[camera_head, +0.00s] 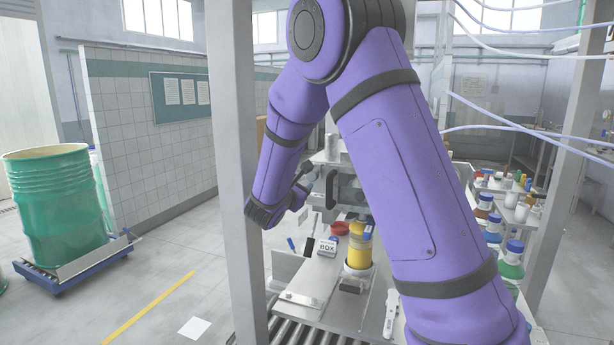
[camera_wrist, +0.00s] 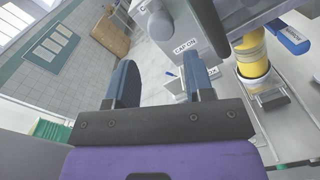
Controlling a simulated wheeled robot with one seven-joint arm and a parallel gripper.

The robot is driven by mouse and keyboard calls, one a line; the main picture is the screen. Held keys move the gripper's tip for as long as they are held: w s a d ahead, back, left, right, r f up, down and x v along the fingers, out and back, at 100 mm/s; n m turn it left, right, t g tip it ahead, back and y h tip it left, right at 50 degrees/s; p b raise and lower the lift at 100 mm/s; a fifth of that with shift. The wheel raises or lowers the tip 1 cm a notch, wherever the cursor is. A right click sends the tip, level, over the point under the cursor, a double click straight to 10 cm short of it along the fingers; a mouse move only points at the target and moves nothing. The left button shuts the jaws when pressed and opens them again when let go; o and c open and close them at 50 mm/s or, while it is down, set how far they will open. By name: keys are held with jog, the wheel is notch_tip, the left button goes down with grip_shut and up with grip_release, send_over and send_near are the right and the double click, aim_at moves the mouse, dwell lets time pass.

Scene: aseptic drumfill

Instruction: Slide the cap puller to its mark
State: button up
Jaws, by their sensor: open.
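A grey device (camera_wrist: 200,35) with a label that seems to read "CAP ON" and a pale round knob (camera_wrist: 161,25) stands just beyond my fingers in the wrist view. It looks like the cap puller, but I cannot tell for sure. Its mark cannot be made out. My gripper (camera_wrist: 159,64) is open, with nothing between its two dark blue fingers. The right finger is close to the device; whether they touch is unclear. In the head view my arm hides much of the bench.
A yellow container (camera_head: 359,248) stands on the bench beside a white box (camera_head: 326,246) and red caps (camera_head: 340,228). A white hand tool (camera_head: 390,313) lies nearer. A grey post (camera_head: 235,170) rises left of my arm. A green drum (camera_head: 58,205) stands far left.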

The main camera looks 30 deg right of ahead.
aim_at(311, 176)
jog(key=x, duration=1)
jog(key=shift+w+d, duration=0.1)
jog(key=shift+d, duration=0.2)
